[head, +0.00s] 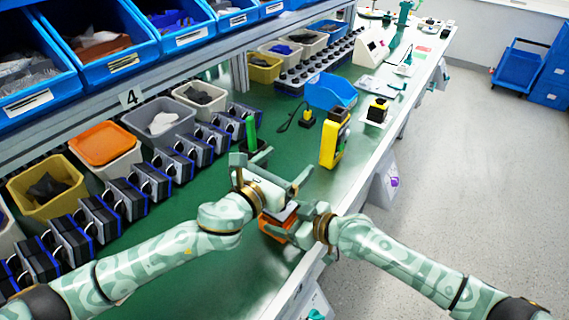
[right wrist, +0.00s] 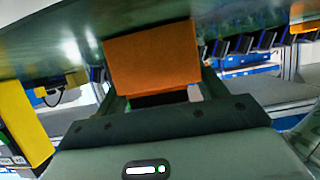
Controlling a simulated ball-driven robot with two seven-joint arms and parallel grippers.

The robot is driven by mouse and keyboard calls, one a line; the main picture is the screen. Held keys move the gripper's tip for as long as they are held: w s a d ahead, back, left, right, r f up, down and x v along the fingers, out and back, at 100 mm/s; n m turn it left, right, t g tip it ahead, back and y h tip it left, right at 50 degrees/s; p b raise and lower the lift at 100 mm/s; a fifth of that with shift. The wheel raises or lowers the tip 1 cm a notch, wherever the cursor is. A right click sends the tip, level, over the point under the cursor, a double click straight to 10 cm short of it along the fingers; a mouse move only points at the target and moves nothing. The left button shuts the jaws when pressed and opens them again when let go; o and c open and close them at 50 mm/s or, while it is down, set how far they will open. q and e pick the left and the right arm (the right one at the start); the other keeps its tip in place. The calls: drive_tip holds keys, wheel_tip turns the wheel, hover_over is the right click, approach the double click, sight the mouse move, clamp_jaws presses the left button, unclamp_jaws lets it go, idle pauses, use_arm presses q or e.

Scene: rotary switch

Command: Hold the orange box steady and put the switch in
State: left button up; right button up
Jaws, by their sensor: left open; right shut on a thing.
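The orange box (head: 273,229) is at the front edge of the green bench, partly hidden by my arms and grippers. In the right wrist view its flat orange face (right wrist: 153,58) fills the space ahead of my right gripper. My right gripper (head: 298,218) is shut on the box from the right side. My left gripper (head: 271,168) is open and sits above and just behind the box, with nothing seen between its fingers. A small dark and white part (head: 286,212) shows at the top of the box. I cannot clearly make out the switch.
A yellow and black device (head: 333,139) stands behind and to the right of the grippers. A green-handled tool (head: 251,133) stands behind my left gripper. Several black and blue units (head: 152,180) line the bench at left, beside bins. Some bench in front is bare (head: 215,265).

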drive_tip(key=o, duration=1)
drive_tip(key=shift+o, duration=0.2)
